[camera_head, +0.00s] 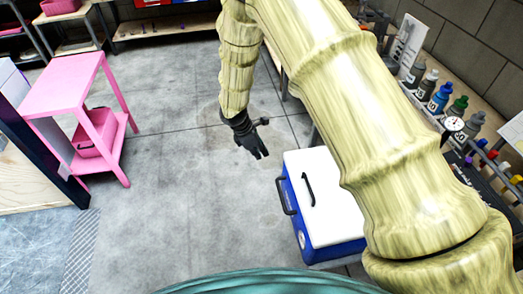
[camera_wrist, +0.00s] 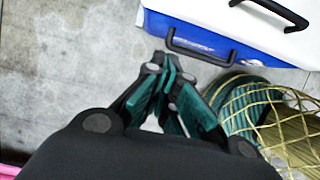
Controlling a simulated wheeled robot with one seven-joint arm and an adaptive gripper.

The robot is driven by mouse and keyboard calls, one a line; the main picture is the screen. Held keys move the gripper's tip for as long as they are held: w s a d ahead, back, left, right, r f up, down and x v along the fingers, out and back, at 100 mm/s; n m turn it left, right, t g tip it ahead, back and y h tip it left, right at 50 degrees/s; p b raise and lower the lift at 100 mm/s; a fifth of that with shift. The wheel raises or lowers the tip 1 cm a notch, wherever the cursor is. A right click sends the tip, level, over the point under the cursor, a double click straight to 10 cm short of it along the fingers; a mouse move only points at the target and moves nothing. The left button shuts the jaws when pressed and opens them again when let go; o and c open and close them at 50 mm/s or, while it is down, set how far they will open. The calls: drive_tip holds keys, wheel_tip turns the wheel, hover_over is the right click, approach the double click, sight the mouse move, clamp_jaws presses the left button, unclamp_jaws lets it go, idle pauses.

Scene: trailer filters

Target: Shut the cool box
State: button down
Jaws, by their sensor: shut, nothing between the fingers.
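The cool box (camera_head: 357,251) has a blue body, a white lid (camera_head: 325,215) and a black handle on its left side. It stands right of centre in the head view, partly hidden behind my arm. The lid looks flat on the body, with a black handle on top; I see no gap along the visible edges. My gripper (camera_head: 260,153) points down, to the left of the box's far left corner and apart from it. In the wrist view my gripper (camera_wrist: 167,62) is shut and empty, with the blue body (camera_wrist: 188,35) and white lid (camera_wrist: 215,10) just beyond its tips.
A pink side table (camera_head: 70,88) with a pink bin (camera_head: 92,138) stands at the left. A bench with several bottles (camera_head: 440,96) runs along the right wall. The grey floor (camera_head: 190,190) between the table and the box is clear.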

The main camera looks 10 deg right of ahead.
drive_tip(key=d+f+p, duration=0.2)
drive_tip(key=d+f, duration=0.4)
drive_tip(key=shift+d+f+p, duration=0.3)
idle(0.4)
